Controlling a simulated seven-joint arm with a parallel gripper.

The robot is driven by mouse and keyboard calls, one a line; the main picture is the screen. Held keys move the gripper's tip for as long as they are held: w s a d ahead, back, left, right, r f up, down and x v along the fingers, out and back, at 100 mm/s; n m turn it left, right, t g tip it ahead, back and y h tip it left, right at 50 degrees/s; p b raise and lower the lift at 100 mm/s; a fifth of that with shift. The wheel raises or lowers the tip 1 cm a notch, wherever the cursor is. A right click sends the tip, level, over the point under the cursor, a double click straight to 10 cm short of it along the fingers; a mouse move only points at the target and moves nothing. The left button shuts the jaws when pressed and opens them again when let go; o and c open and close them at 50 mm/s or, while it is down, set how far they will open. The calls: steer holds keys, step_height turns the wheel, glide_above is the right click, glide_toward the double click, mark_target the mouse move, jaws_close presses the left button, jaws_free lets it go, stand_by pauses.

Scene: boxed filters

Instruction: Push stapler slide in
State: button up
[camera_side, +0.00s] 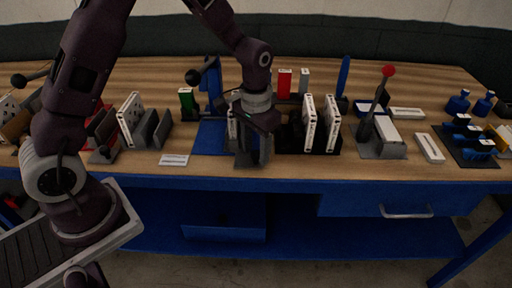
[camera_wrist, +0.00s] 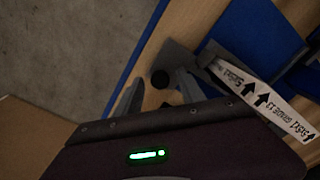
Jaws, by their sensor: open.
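My gripper (camera_side: 252,150) is low over the front of the bench in the side view, at the front right of a blue base plate (camera_side: 211,137). In the wrist view its two grey fingers (camera_wrist: 158,92) are apart, with a round black knob (camera_wrist: 160,79) showing between them. I cannot tell whether they touch it. A grey metal part (camera_wrist: 177,57) lies beyond the knob. A white filter box (camera_wrist: 262,95) with black arrows and print is right of the fingers. The stapler slide is not clearly identifiable; the knob may belong to it. In the side view my gripper hides much of this spot.
A blue upright with a black-knobbed lever (camera_side: 210,82) stands behind the blue plate. White boxes (camera_side: 320,125) stand in a black rack to the right. A red-knobbed lever (camera_side: 380,95) stands farther right. A flat white strip (camera_side: 174,160) lies left of the gripper, near the bench edge.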

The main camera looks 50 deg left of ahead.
jaws_close()
stand_by(1.4)
